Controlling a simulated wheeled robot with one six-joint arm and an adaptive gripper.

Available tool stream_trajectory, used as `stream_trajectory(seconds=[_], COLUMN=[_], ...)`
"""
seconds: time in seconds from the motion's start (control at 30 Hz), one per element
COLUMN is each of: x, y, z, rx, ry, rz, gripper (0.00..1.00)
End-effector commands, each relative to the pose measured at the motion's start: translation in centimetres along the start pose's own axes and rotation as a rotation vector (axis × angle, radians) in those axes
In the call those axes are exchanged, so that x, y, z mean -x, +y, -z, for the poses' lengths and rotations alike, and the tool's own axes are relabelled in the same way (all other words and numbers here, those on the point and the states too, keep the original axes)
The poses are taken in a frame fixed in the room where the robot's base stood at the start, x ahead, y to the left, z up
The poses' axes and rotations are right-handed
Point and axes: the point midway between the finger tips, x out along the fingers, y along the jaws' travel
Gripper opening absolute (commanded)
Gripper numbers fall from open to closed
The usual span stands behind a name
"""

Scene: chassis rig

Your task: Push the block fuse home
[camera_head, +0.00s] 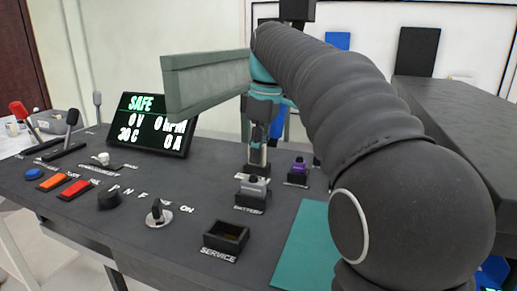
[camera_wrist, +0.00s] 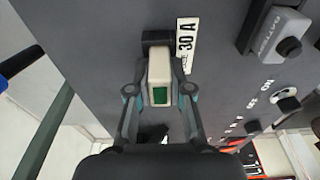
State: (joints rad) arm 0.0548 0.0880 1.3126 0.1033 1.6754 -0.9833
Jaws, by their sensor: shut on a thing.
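The block fuse (camera_wrist: 159,68) is a pale block with a green window, seen in the wrist view between the fingers of my gripper (camera_wrist: 159,90). My gripper is shut on it. A black holder (camera_wrist: 156,37) shows at the fuse's far end, beside a white "30 A" label (camera_wrist: 187,45). I cannot tell how deep the fuse sits in the holder. In the head view my gripper (camera_head: 258,150) points down over the console behind the BATTERY connector; the fuse is mostly hidden there.
The grey BATTERY connector (camera_head: 253,192) stands close in front of my gripper, with a purple-topped part (camera_head: 298,172) to its right. A display reading SAFE (camera_head: 150,122) stands left. A grey-green bar (camera_head: 205,80) spans above the console. The SERVICE box (camera_head: 226,237) is nearer.

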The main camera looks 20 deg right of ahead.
Motion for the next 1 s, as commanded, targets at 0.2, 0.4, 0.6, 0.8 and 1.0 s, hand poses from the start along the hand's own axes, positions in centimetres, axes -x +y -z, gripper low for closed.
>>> stream_trajectory(seconds=[0.2, 0.4, 0.6, 0.8, 1.0], x=[-0.5, -0.8, -0.8, -0.8, 0.5], y=[0.0, 0.0, 0.0, 0.0, 0.0], z=[-0.1, -0.1, -0.1, -0.1, 0.1], rx=[0.000, 0.000, 0.000, 0.000, 0.000], ry=[0.001, 0.001, 0.000, 0.000, 0.000], rz=[-0.001, -0.001, 0.000, 0.000, 0.000], gripper=[0.00, 0.25, 0.49, 0.49, 0.49])
